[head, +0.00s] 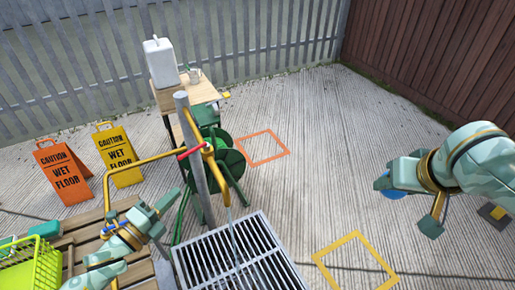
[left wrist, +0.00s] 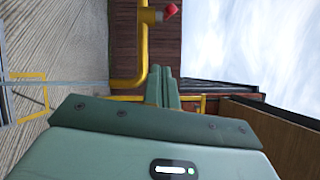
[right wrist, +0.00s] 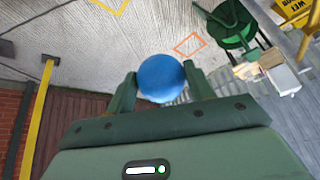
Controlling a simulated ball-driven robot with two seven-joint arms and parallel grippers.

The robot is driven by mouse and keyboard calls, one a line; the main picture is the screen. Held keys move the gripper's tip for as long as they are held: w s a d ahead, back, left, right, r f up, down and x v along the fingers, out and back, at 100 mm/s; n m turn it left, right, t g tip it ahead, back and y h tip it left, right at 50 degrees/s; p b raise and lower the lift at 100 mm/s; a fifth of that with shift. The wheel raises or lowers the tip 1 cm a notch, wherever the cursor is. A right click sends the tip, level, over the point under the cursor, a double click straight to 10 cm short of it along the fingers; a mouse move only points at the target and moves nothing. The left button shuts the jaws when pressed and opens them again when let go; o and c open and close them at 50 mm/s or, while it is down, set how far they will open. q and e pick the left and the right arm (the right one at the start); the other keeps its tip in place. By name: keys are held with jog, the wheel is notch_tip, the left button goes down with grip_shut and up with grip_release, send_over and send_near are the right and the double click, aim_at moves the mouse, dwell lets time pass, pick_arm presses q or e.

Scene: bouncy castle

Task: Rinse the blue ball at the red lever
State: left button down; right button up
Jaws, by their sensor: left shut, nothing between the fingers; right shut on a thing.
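The blue ball (right wrist: 161,78) is held between the two fingers of my right gripper (right wrist: 160,84). In the head view the ball (head: 391,192) is mostly hidden behind that gripper, at the right, well apart from the tap. The red lever (head: 190,152) sits on the yellow tap pipe (head: 153,158) by a grey post. The lever also shows at the top of the left wrist view (left wrist: 171,11). A thin stream of water (head: 233,228) falls from the spout towards the metal grate (head: 262,226). My left gripper (head: 172,196) is shut and empty, below and left of the lever.
A green hose reel (head: 228,158) stands behind the post. A table (head: 203,92) holds a white canister (head: 160,62). Wet floor signs (head: 64,172) stand at the left, a lime basket (head: 30,268) at lower left. Open concrete lies between the grate and my right arm.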

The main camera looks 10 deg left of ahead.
aim_at(193, 150)
jog(key=shift+r, duration=0.2)
jog(key=shift+d+r, duration=0.1)
jog(key=shift+r, duration=0.05)
pick_arm(q)
jog(key=w+r, duration=0.1)
jog(key=w, duration=0.9)
jog(key=shift+w+d+r, duration=0.15)
jog(key=shift+w+d, duration=0.1)
jog(key=shift+w, duration=0.1)
